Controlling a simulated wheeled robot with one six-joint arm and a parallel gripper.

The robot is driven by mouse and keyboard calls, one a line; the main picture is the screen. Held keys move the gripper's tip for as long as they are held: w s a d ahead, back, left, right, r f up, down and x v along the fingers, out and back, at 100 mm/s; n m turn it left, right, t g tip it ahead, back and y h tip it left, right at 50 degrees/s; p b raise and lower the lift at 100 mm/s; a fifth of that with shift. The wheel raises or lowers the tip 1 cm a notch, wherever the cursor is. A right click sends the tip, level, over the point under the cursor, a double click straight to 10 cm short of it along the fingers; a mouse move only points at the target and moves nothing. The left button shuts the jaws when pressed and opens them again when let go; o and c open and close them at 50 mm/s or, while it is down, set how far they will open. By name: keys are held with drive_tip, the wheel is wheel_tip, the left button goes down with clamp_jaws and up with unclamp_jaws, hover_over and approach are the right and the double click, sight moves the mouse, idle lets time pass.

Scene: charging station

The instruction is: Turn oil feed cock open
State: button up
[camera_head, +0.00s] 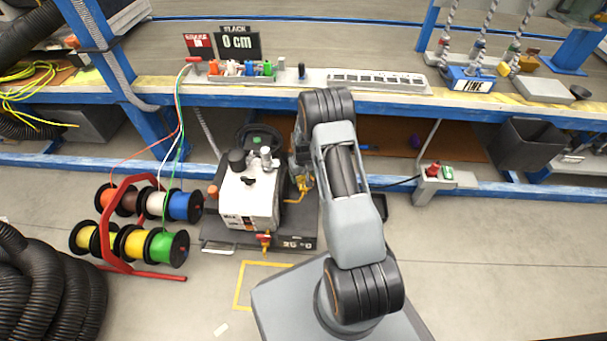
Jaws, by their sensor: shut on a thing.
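A white machine (248,198) with black and silver fittings on top stands on a dark base below the bench. A small yellow, brass-like cock (303,186) shows at its right side, beside my arm. The end of my arm comes down there, and my gripper (301,178) is largely hidden behind my own arm links. It is shut on the yellow cock as far as can be seen; its fingertips and the cock's exact angle are not clear. A red-and-yellow valve (264,240) sits low on the machine's front, apart from my gripper.
A red rack of coloured cable spools (135,225) stands left of the machine. Black hoses (45,285) lie at the lower left. The blue bench edge (420,108) runs above. A grey box with red and green buttons (433,183) is at right. Floor at lower right is clear.

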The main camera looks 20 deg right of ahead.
drive_tip(key=n, duration=0.6)
drive_tip(key=shift+p, duration=0.4)
drive_tip(key=n, duration=0.6)
drive_tip(key=shift+s+n, duration=0.1)
drive_tip(key=shift+n, duration=0.2)
drive_tip(key=o, duration=0.9)
wheel_tip(320, 180, up, 14)
drive_tip(key=p, duration=0.5)
drive_tip(key=shift+f, duration=0.1)
